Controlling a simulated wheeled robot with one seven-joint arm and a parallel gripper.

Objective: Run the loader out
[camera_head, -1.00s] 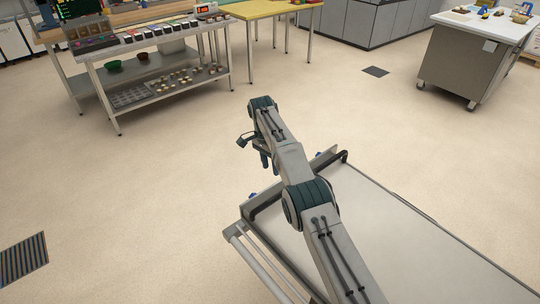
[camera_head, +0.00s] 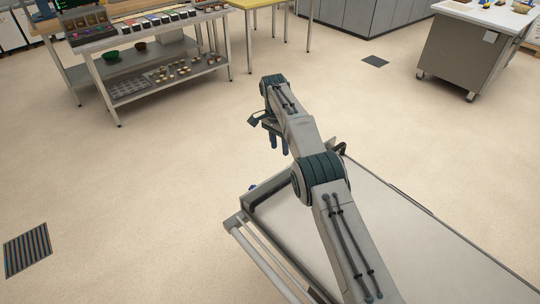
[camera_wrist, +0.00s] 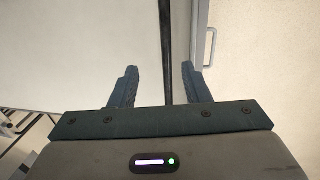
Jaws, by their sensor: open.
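The loader (camera_head: 400,235) is a long, flat, pale grey bed with a metal frame, at the lower right of the head view. A light rail (camera_head: 262,262) runs along its near left end, and a dark end bar (camera_head: 265,196) lies just inside. My arm crosses over the bed and hides part of it. My gripper (camera_head: 279,143) hangs beyond the loader's far left corner, fingers down, open. In the wrist view its two fingers (camera_wrist: 158,85) are apart, with a thin dark bar (camera_wrist: 166,40) showing between them. I cannot tell whether they touch it.
A steel shelf table (camera_head: 150,70) with small items stands at the back left. A wheeled cabinet (camera_head: 463,55) stands at the back right. A floor grate (camera_head: 27,250) lies at left; the floor between is clear.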

